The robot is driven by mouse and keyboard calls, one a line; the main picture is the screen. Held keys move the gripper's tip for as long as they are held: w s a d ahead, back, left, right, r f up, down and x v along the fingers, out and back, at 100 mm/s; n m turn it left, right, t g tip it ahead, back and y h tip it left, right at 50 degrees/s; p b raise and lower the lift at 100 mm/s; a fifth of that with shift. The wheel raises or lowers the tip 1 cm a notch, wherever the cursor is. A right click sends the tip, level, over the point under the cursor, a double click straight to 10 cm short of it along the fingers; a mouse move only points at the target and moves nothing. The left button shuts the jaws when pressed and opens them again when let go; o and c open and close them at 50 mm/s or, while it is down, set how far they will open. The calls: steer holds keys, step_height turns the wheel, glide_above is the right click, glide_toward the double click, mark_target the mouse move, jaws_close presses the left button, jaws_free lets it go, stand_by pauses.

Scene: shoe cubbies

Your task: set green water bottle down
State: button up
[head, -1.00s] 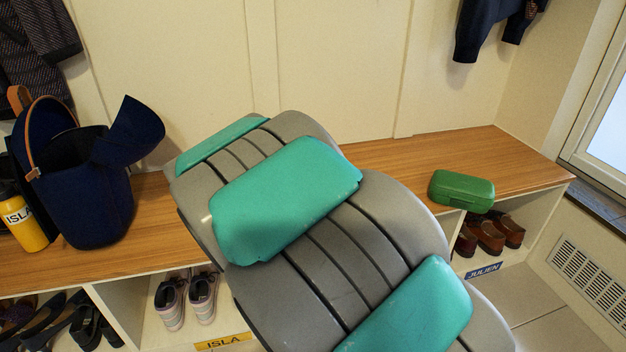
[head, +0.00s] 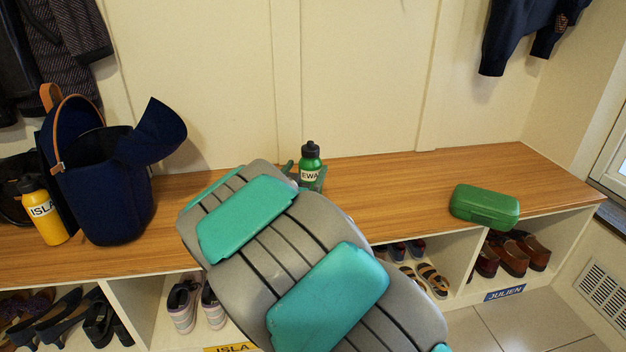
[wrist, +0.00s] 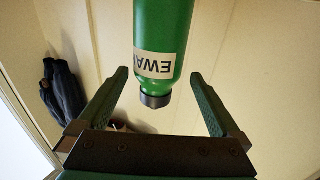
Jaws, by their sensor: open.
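The green water bottle (head: 310,165) has a black cap and a white EWA label. It is upright at the back of the wooden bench top (head: 390,190), with its base hidden behind my arm and gripper. In the wrist view the bottle (wrist: 163,30) appears cap downward, between and beyond the fingertips. My gripper (wrist: 158,76) is open, with a gap on each side of the bottle. In the head view, my gripper (head: 305,172) is mostly hidden by my arm, with a finger showing on either side of the bottle.
A green case (head: 485,207) sits on the bench at the right, with clear bench between it and the bottle. A navy bag (head: 105,200) and a yellow ISLA bottle (head: 42,212) stand at the left. Cubbies with shoes are below; the wall is close behind.

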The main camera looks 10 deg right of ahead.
steer(key=shift+f+b+x, duration=0.1)
steer(key=shift+b+x, duration=0.05)
steer(key=shift+x, duration=1.5)
steer(key=shift+f+b+x, duration=0.15)
steer(key=shift+x, duration=1.55)
steer(key=shift+s, duration=0.1)
steer(key=shift+d, duration=0.1)
jaws_close()
